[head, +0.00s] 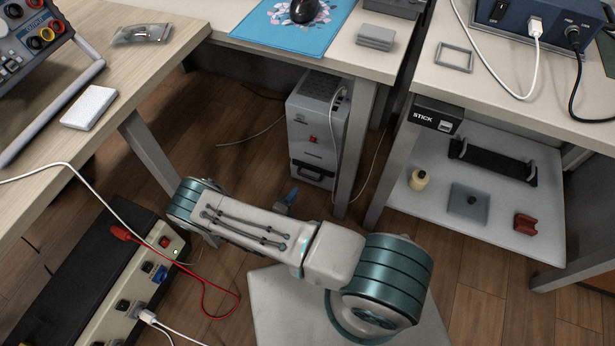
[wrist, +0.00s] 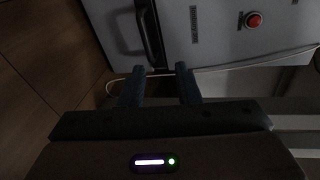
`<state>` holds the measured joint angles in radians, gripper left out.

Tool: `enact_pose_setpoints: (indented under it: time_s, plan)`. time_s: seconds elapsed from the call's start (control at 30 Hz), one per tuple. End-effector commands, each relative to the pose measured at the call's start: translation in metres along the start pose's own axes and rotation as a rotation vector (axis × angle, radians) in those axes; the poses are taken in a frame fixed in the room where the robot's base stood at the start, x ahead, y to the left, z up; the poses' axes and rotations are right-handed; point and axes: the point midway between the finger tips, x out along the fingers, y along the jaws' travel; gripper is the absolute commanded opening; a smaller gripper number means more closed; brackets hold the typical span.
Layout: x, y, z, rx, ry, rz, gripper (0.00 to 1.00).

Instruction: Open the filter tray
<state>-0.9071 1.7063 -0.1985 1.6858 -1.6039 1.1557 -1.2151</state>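A grey box-shaped unit (head: 318,120) stands on the floor under the desk. Low on its front is a panel with a black bar handle (head: 310,172), which looks like the filter tray; it appears shut. The handle also shows in the wrist view (wrist: 148,32), running away from the fingers. My gripper (wrist: 160,72) is open, its two dark fingers apart with nothing between them. The fingertips are just short of the handle's near end; I cannot tell whether they touch the unit. In the head view my gripper (head: 290,195) is small and partly hidden by my arm.
A desk leg (head: 355,145) stands right of the unit. A white cable (wrist: 240,69) crosses near my fingertips. A black power strip box (head: 110,270) with a red lead lies at the left. A low shelf (head: 450,200) with small parts is at the right. Wooden floor is open around the unit's front.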

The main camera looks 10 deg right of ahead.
Motion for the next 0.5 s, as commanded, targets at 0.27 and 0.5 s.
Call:
enact_pose_setpoints:
  time_s: [0.27,0.5]
  plan:
    - [0.005,0.025,-0.005,-0.118,-0.081,0.001,0.3]
    - [0.045,0.028,-0.003,-0.115,-0.077,0.001,0.3]
